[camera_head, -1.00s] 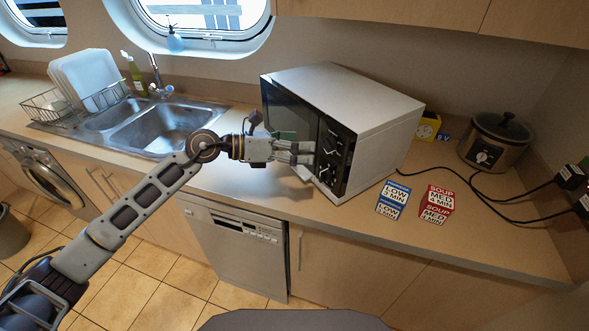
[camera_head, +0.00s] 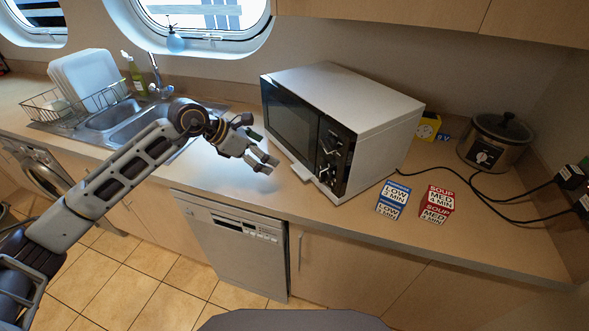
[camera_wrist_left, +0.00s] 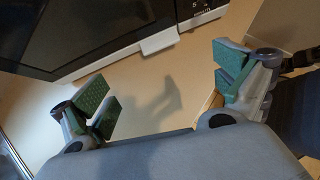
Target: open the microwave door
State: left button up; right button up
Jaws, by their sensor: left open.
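The microwave (camera_head: 365,120) has a pale casing and a dark front, and stands at an angle on the counter. Its black glass door (camera_head: 288,118) looks shut, lying flush with the front. Beside the door is a control panel (camera_head: 331,150) with knobs. A pale tab (camera_head: 300,171) juts out at the lower front edge; it also shows in the left wrist view (camera_wrist_left: 159,39). My left gripper (camera_head: 262,163) is open and empty, over the counter just left of the microwave front. In the left wrist view its fingers (camera_wrist_left: 168,88) are wide apart. My right gripper is out of view.
The sink (camera_head: 125,118) and dish rack (camera_head: 70,105) are at left. Two blue and two red cards (camera_head: 437,205) lie right of the microwave, near a slow cooker (camera_head: 496,140) and cables. The dishwasher (camera_head: 238,245) is below. The counter before the microwave is clear.

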pick_arm(q)
jog(key=shift+d+f, duration=0.65)
jog(key=shift+f, duration=0.05)
jog(key=p, duration=0.2)
send_near(299, 171)
jog(key=x, duration=0.5)
jog(key=shift+d+f, duration=0.15)
jog(key=shift+d, duration=0.05)
jog(key=shift+w+d+f, duration=0.25)
jog(key=shift+d+f, duration=0.15)
jog(key=shift+f, duration=0.1)
jog(key=shift+w+d+f, duration=0.1)
jog(key=shift+d+f, duration=0.1)
jog(key=shift+f, duration=0.05)
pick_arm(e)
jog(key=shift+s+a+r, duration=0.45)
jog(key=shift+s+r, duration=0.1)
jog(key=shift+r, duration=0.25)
pick_arm(q)
jog(key=shift+c, duration=0.4)
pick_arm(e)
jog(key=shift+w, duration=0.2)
